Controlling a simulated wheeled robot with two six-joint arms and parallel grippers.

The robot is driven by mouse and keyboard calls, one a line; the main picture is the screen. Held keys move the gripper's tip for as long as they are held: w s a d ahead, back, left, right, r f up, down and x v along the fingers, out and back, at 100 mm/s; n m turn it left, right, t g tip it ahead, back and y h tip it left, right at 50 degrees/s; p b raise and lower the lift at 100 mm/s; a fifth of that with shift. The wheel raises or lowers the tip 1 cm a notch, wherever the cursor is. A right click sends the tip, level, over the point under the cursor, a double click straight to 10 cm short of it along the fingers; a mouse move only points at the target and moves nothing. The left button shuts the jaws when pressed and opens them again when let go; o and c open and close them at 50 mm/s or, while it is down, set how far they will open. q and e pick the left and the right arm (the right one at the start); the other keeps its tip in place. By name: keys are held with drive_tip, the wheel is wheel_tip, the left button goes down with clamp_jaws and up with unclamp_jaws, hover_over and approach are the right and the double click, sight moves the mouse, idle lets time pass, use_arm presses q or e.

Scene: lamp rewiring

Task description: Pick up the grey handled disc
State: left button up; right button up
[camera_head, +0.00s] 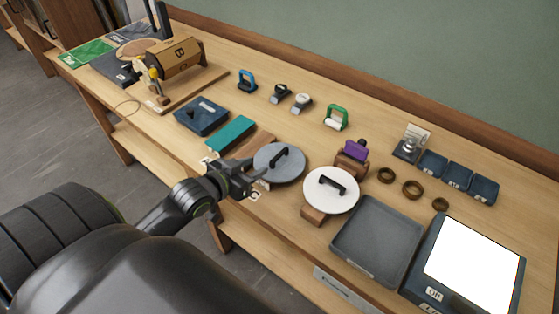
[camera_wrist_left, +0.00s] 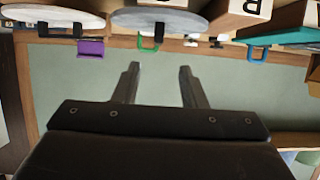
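The grey disc (camera_head: 268,160) lies on the bench in the head view, with a black bar handle (camera_head: 289,157) standing across its top. It also shows at the top of the left wrist view (camera_wrist_left: 190,20), where the picture appears upside down. My left gripper (camera_head: 256,170) is just left of the disc's near-left edge. In the left wrist view its two fingers (camera_wrist_left: 160,72) are apart, with nothing between them. Whether the fingertips touch the disc cannot be told. My right gripper is not in view.
A white disc (camera_head: 320,197) with a black handle lies to the right of the grey one. A teal block (camera_head: 231,133) and wooden block are to the left. A grey tray (camera_head: 376,240) and a lit panel (camera_head: 473,264) are at right. Several small handled items stand behind.

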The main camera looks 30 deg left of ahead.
sight(277, 157)
use_arm(q)
drive_tip(key=x, duration=0.6)
drive_tip(key=shift+w+f+p, duration=0.15)
drive_tip(key=shift+w+p, duration=0.05)
drive_tip(key=shift+p, duration=0.15)
drive_tip(key=shift+w+f+p, duration=0.2)
drive_tip(key=shift+w+p, duration=0.1)
drive_tip(key=shift+w, duration=0.4)
drive_tip(key=shift+p+x, duration=0.45)
drive_tip(key=shift+x, duration=1.6)
drive_tip(key=shift+s+d+f, duration=0.1)
drive_tip(key=shift+d+f, duration=0.05)
drive_tip(key=shift+f, duration=0.05)
drive_tip(key=shift+c, duration=0.2)
clamp_jaws()
